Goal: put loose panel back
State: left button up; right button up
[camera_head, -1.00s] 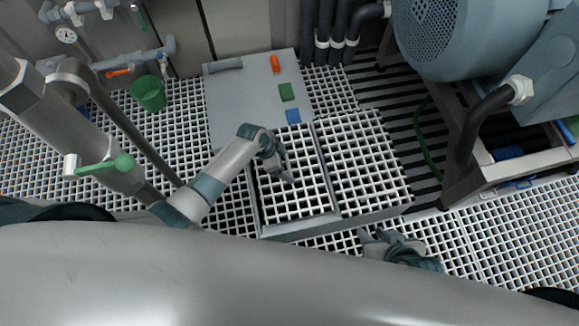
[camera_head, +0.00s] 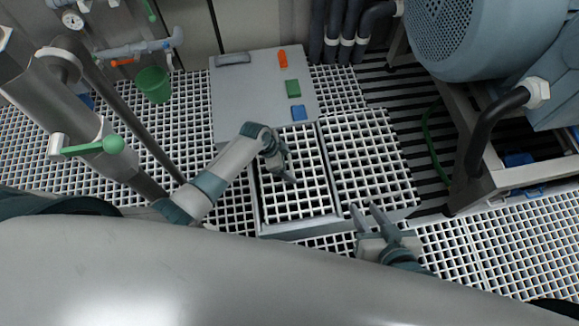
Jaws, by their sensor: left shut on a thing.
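Two white grating panels lie side by side in a grey raised frame (camera_head: 290,232) in the middle of the floor. My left gripper (camera_head: 287,170) is over the left panel (camera_head: 292,205), pointing down, and is shut on its bars; the exact grip is partly hidden by the hand. Dark gaps show along the left panel's sides. I cannot tell whether it sits flush. The right panel (camera_head: 368,165) lies beside it. My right gripper (camera_head: 366,212) is open and empty at the front edge of the right panel, its two fingers pointing away from me.
A grey plate (camera_head: 245,100) behind the panels bears orange, green and blue blocks. A green bucket (camera_head: 153,84) stands at the back left. A big blue-grey motor (camera_head: 480,40) on a metal stand fills the right. A post with a green-handled lever (camera_head: 95,148) stands at left.

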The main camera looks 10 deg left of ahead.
pick_arm(q)
jog(key=shift+f, duration=0.3)
pick_arm(e)
jog(key=shift+w+a+r+t+y, duration=0.3)
jog(key=shift+w+a+r+t, duration=0.05)
jog(key=shift+w+r+t, duration=0.35)
pick_arm(q)
jog(key=shift+f+b, duration=0.25)
jog(key=shift+b, duration=0.15)
pick_arm(e)
jog(key=shift+w+a+r, duration=0.15)
jog(key=shift+w+r, duration=0.05)
jog(key=shift+r, duration=0.15)
pick_arm(q)
jog(key=shift+f, duration=0.2)
jog(key=o, duration=2.1)
jog(key=shift+c, duration=0.2)
pick_arm(e)
jog(key=shift+w+a+r+t, duration=0.15)
jog(key=shift+w+r+t, duration=0.1)
jog(key=shift+r+t, duration=0.2)
jog(key=shift+s+f, duration=0.1)
jog(key=shift+f, duration=0.05)
